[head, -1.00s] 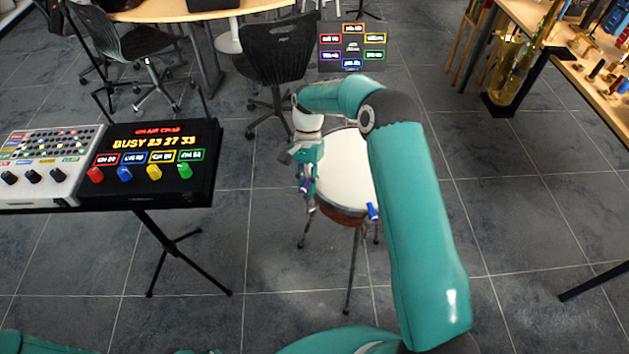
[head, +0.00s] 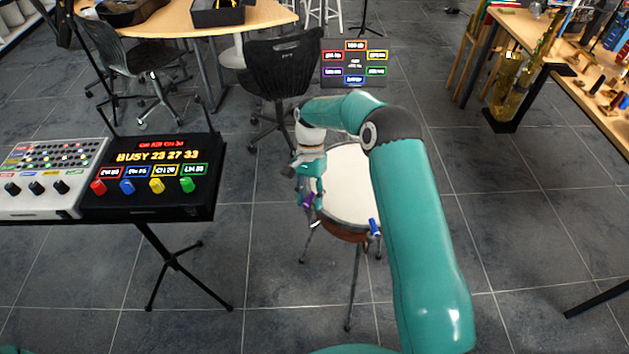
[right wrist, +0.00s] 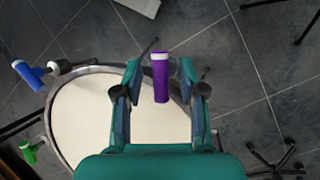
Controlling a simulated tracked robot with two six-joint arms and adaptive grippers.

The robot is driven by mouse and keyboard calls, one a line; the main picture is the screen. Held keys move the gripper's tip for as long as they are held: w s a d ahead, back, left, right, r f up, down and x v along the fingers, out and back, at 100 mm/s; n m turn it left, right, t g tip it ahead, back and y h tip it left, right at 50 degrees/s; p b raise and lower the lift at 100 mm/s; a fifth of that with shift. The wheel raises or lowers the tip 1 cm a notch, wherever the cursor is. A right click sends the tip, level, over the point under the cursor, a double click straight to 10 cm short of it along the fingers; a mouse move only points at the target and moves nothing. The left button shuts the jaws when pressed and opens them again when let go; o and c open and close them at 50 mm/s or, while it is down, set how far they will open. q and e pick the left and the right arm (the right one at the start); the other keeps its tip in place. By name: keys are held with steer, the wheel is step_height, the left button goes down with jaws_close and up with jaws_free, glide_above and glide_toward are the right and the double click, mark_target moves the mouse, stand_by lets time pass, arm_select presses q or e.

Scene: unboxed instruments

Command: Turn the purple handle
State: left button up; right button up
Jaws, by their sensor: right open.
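The purple handle (right wrist: 160,78) has a pale end band and sticks out from the rim of a round white-topped drum (right wrist: 95,115) in the right wrist view. In the head view the purple handle (head: 306,200) shows small at the drum's left edge, partly covered by my right gripper (head: 309,196). My right gripper (right wrist: 160,72) is open, with one finger on each side of the purple handle and visible gaps on both sides. The drum (head: 352,190) stands on thin legs in the head view. My left gripper is not in view.
A blue handle (right wrist: 28,75) and a green handle (right wrist: 28,152) also sit around the drum. A black console (head: 150,195) with coloured knobs stands at left on a stand. A dark panel (head: 354,65) with coloured labels is behind.

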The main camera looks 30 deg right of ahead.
steer(key=v, duration=1.1)
steer(key=shift+r, duration=0.15)
steer(key=shift+w, duration=0.15)
